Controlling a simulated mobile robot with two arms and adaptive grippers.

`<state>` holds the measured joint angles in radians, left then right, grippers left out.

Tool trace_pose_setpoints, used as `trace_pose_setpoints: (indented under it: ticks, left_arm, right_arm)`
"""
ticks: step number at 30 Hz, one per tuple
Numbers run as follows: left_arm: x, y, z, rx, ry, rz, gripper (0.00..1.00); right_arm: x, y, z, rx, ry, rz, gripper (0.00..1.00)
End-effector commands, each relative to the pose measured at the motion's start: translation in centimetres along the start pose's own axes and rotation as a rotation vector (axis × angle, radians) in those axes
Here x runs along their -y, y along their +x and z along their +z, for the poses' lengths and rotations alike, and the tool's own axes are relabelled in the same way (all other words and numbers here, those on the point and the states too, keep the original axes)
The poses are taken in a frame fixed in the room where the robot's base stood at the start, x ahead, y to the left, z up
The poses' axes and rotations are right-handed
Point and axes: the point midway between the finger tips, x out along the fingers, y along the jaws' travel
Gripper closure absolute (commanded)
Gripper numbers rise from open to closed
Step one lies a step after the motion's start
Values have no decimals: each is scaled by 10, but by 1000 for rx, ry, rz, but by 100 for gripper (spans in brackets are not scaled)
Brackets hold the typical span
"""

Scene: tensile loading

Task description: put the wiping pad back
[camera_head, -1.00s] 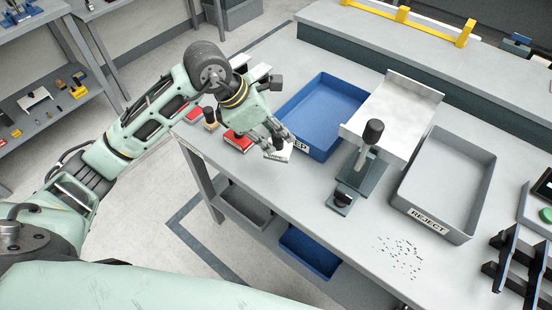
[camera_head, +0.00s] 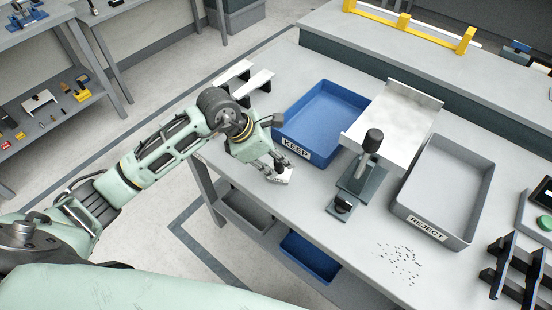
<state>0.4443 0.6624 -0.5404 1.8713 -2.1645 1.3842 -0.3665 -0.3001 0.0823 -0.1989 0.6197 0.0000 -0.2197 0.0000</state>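A small white block (camera_head: 284,178), which looks like the wiping pad, is at the fingertips of my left gripper (camera_head: 278,166), near the bench's front edge left of centre. The fingers are close around its dark upper part. I cannot tell whether the pad touches the bench or hangs just above it. A patch of dark crumbs (camera_head: 400,262) lies on the bench (camera_head: 330,235) at the front right. My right gripper is not in view.
A blue KEEP tray (camera_head: 296,153) stands just behind the gripper. A fixture with a dark knob (camera_head: 373,141) and a pale plate (camera_head: 395,110) stands right of it. A grey REJECT tray (camera_head: 427,227) and black racks (camera_head: 512,265) are farther right.

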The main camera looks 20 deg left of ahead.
Motion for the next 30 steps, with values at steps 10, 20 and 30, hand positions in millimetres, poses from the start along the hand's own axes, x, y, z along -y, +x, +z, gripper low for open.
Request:
trace_pose_setpoints:
  ticks: [10,20,30]
  left_arm:
    - [0,0,0,-1,0,-1,60]
    - [-1,-24,0,0,2,4,60]
    - [-1,-96,0,-1,2,5,60]
  right_arm:
    - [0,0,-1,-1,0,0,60]
    - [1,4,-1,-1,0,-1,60]
    - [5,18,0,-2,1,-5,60]
